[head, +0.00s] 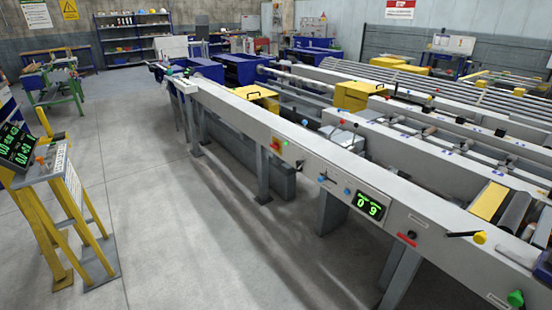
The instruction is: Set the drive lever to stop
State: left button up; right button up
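The long grey runout table (235,108) runs from the back left to the front right. On its near side at the right, a black lever with a yellow knob (480,237) points to the right, nearly level. I cannot tell for sure that this is the drive lever, and its position marks are too small to read. A red plate (406,240) is on the panel to the left of it. A green knob (515,299) sits lower right, near the picture's edge. Neither of my grippers is in view.
A green display (369,206) and a red button on a yellow plate (276,144) are on the table's side. A yellow-framed console (60,190) stands at the left. The concrete floor (190,235) between console and table is clear. Table legs stand under the near side.

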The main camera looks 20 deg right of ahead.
aim_at(298, 163)
jog(key=z, duration=0.15)
jog(key=i, duration=0.75)
jog(key=z, duration=1.05)
jog(key=i, duration=0.55)
jog(key=z, duration=0.55)
